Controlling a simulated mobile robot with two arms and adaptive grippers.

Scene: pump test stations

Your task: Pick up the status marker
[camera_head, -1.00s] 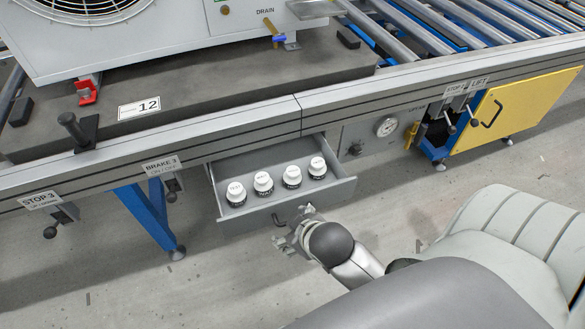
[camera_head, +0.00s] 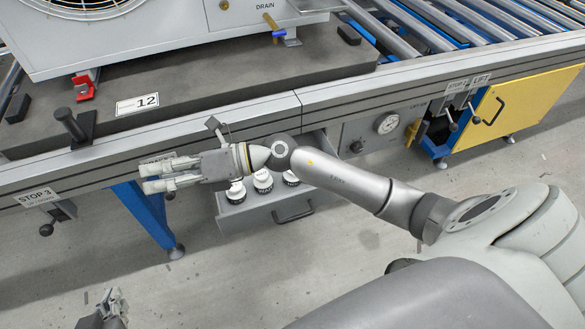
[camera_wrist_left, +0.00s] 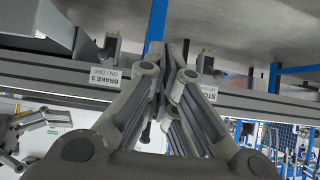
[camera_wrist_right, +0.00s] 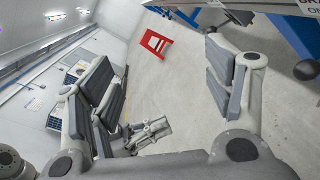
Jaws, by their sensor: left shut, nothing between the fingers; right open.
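The status markers seem to be the white-capped, dark-based pieces (camera_head: 262,181) in the open drawer (camera_head: 262,217) below the conveyor edge. My right arm passes over the drawer and hides part of it and some of the pieces. My right gripper (camera_head: 145,178) is left of the drawer, in front of the rail, pointing left. In the right wrist view its fingers (camera_wrist_right: 165,85) are wide apart with nothing between them. My left gripper (camera_head: 113,297) is low at the bottom left, over the floor. In the left wrist view its fingers (camera_wrist_left: 166,75) are together and empty.
The conveyor rail (camera_head: 340,107) runs across above the drawer. A blue leg (camera_head: 150,215) stands left of the drawer, near the STOP 3 lever (camera_head: 46,229). A yellow cabinet (camera_head: 515,110) is at the right. The floor in front is clear.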

